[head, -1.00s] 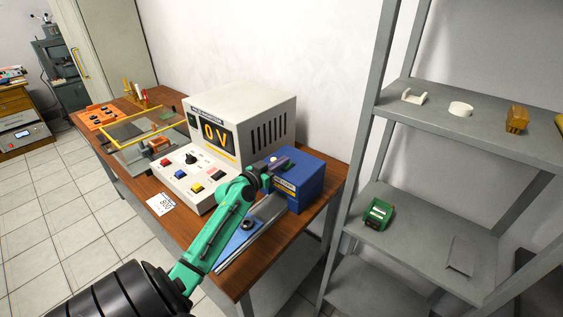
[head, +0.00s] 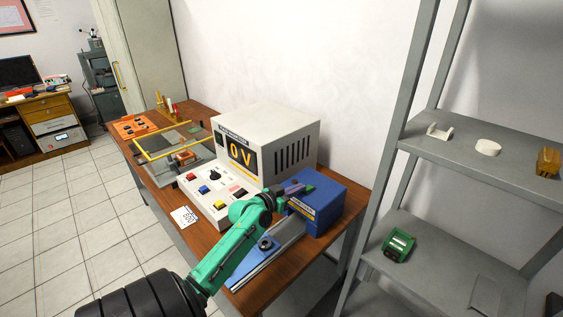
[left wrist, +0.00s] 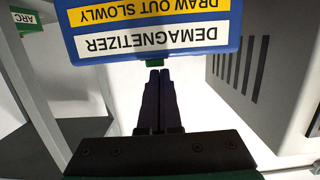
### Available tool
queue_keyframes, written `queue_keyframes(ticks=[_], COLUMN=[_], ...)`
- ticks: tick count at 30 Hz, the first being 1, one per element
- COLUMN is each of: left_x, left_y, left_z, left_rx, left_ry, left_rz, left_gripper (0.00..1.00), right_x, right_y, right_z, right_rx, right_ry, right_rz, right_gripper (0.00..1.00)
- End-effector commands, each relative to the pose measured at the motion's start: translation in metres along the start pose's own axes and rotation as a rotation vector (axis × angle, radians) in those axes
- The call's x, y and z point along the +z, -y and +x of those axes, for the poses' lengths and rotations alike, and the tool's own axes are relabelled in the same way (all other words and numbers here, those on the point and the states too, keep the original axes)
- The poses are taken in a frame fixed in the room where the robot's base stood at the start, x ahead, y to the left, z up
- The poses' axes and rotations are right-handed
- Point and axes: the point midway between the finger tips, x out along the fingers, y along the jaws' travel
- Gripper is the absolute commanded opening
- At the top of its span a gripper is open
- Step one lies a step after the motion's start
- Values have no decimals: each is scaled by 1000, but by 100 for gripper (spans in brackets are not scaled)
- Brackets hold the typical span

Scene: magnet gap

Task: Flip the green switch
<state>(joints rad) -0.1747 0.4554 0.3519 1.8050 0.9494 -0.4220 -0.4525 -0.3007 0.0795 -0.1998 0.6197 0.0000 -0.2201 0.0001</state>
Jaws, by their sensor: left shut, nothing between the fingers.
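The blue demagnetizer box (head: 330,197) stands at the right end of the wooden table, beside the beige voltage unit. Its label shows upside down in the left wrist view (left wrist: 150,35). A small green switch (left wrist: 154,63) shows at the box's edge there, just beyond my fingertips. My right gripper is out of view.
The beige unit (head: 268,135) reads 0 V and stands left of the box. A blue slide with a metal rail (head: 265,262) lies in front of the box, under my arm. A grey shelf (head: 470,165) with a green device (head: 398,246) stands at right.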

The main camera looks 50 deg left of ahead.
Motion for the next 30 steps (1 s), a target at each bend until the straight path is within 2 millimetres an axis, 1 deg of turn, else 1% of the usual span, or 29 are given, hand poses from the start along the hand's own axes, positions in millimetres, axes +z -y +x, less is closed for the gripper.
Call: queue_keyframes(ticks=[1, 9, 13, 15, 18, 30], left_x=[5, 5, 4, 2, 0, 0], left_y=[0, 0, 0, 0, 0, 0], left_z=[-13, -79, -103, -110, -115, -115], left_rx=[0, 0, 0, 0, 1, 1], left_ry=[4, 5, 4, 4, 2, 1], left_rz=[2, 1, 0, 0, -1, -1], left_gripper=[0, 0, 0, 0, 0, 0], right_x=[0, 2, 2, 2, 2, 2], right_y=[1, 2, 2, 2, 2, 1], right_z=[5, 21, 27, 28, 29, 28], right_rx=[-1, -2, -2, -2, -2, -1], right_ry=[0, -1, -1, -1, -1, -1], right_rz=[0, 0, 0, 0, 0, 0], right_gripper=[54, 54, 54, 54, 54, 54])
